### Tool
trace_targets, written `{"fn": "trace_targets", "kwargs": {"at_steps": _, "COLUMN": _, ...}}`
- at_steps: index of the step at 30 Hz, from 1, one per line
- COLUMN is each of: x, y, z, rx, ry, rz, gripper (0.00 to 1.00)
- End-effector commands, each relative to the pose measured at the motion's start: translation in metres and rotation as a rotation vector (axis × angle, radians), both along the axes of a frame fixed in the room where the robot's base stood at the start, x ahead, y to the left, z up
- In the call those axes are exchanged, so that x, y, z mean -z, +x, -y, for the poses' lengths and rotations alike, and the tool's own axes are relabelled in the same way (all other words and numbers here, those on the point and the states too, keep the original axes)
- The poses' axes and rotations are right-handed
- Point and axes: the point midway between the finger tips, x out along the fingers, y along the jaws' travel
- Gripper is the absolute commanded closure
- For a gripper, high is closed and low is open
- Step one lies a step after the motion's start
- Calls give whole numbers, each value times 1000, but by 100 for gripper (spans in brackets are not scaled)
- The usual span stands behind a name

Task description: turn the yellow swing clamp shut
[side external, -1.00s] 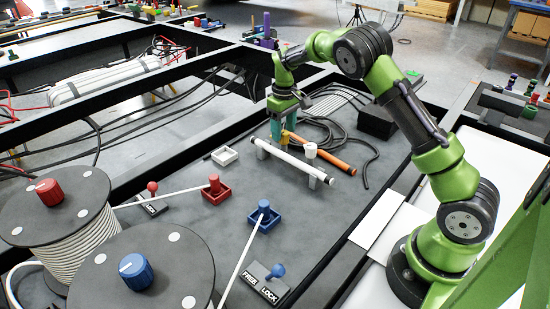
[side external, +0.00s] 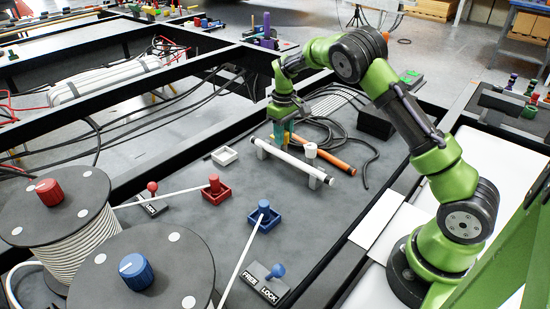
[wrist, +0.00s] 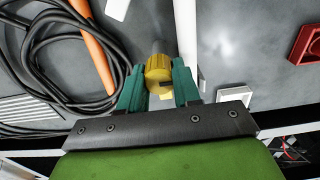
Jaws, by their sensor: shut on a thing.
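In the side view my gripper (side external: 283,138) points down by the far end of the white pipe (side external: 295,162). There the clamp is mostly hidden by the fingers and the pipe. I cannot tell from these views how far the clamp is turned.
An orange tube (side external: 335,160) and black cables (side external: 325,128) lie beside the pipe. A white square holder (side external: 224,156) is to the left, with red (side external: 216,192) and blue (side external: 264,215) holders nearer the front. A black box (side external: 376,124) stands behind.

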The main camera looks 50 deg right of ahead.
Motion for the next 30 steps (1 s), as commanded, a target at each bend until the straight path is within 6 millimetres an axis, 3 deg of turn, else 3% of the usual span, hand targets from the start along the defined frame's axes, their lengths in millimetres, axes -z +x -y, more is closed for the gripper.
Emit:
{"fn": "trace_targets", "kwargs": {"at_steps": 11, "x": -1, "y": 0, "z": 1, "rx": 131, "ry": -1, "rz": 2, "gripper": 98}}
{"fn": "trace_targets", "kwargs": {"at_steps": 30, "x": -1, "y": 0, "z": 2, "rx": 715, "ry": 0, "rz": 3, "gripper": 98}}
